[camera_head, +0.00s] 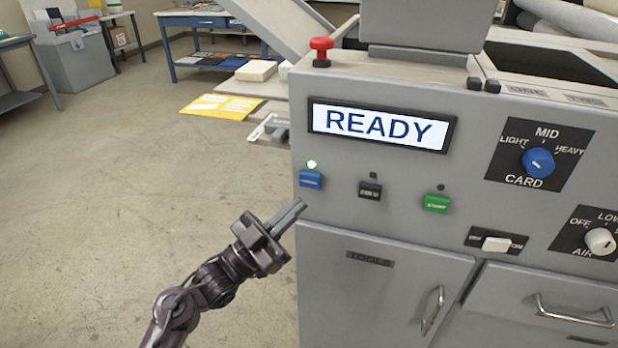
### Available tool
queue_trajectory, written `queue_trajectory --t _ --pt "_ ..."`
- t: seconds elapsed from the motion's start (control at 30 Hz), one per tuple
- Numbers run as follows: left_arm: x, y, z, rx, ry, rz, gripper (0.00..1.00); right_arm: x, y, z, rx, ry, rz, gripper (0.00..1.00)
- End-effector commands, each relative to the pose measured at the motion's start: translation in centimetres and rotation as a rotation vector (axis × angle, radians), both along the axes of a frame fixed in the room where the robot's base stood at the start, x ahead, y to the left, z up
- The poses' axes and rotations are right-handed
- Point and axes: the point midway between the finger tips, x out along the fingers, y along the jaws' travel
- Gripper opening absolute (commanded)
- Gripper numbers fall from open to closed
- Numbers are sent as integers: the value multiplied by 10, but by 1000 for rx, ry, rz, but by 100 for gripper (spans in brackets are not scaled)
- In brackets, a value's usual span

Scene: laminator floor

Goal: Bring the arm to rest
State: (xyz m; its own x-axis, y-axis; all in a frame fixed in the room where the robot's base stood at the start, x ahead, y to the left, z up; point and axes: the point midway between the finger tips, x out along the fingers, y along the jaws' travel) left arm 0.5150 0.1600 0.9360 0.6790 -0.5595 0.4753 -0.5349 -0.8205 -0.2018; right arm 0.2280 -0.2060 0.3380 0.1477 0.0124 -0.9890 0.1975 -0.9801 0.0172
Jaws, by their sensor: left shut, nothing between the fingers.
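My left gripper (288,216) is shut and empty. It is raised in front of the grey laminator (400,222), just below and left of the blue button (311,180). A small gap seems to lie between the fingertips and the button. A display (381,127) reads READY. A black button (370,190) and a green button (437,203) sit to the right, with dark lamps above them. My right gripper is out of view.
A red knob (321,50) stands on the machine's top edge. A white switch (496,244) and a tools door (380,285) are lower down. A blue table (215,50) stands behind. The floor at left is clear.

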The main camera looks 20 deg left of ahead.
Motion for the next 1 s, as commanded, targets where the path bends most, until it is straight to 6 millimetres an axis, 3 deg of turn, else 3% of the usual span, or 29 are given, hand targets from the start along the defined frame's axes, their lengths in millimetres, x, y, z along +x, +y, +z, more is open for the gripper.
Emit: queue_trajectory --t 0.23,0.63,0.73,0.87,0.97,1.0 --pt "-18 1 1 0 0 0 0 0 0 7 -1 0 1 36" --pt "-18 0 0 0 0 0 0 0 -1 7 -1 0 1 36" --pt "-13 2 -10 -1 31 13 0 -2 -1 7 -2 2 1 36" --pt "4 10 -61 4 172 71 0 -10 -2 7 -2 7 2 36" --pt "14 18 -130 22 352 140 0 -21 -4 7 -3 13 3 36" --pt "15 22 -161 33 431 167 0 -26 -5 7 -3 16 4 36"
